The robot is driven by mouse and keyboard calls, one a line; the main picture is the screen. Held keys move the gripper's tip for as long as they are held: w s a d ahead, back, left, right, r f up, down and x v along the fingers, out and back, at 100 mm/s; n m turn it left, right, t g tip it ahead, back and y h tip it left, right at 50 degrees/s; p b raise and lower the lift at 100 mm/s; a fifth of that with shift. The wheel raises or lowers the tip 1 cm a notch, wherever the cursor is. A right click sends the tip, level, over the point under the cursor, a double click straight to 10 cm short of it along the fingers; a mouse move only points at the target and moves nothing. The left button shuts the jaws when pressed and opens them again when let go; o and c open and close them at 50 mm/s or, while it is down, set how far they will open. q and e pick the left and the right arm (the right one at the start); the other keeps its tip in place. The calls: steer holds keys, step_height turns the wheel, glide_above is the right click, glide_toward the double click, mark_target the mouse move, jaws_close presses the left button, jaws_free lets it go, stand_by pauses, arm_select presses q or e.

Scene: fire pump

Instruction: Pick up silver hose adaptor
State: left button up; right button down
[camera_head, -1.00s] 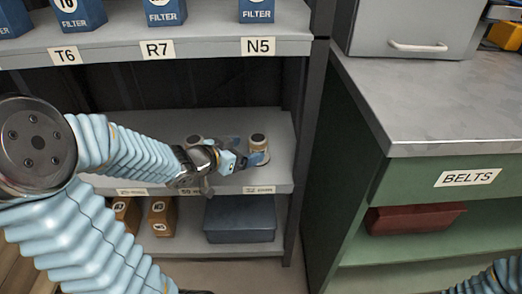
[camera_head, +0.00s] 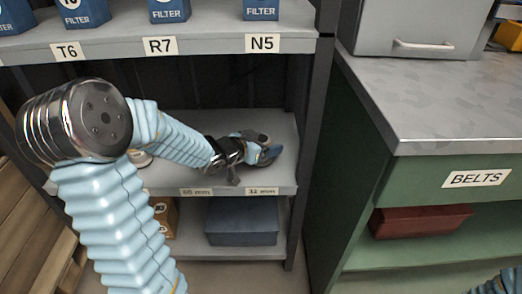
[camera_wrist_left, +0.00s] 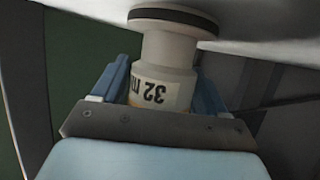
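A pale hose adaptor (camera_wrist_left: 168,55) with a dark ring and an upside-down label starting "32 m" shows in the left wrist view. It stands between the two blue fingers of my left gripper (camera_head: 266,154), close to both. Whether the fingers press on it cannot be told. In the head view the gripper reaches over the middle shelf (camera_head: 190,121), behind its "32 mm" label (camera_head: 262,191), and hides most of the adaptor. My right gripper is out of view; only part of a blue arm sleeve shows at the lower right corner.
Blue filters (camera_head: 169,10) stand on the shelf above. A dark blue bin (camera_head: 242,222) sits on the shelf below, with an orange box (camera_head: 163,216) left of it. A dark upright post (camera_head: 312,140) stands just right of the gripper. A green cabinet (camera_head: 410,180) is further right.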

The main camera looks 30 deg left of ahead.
arm_select(q)
steer(key=c, duration=1)
steer(key=shift+o, duration=0.2)
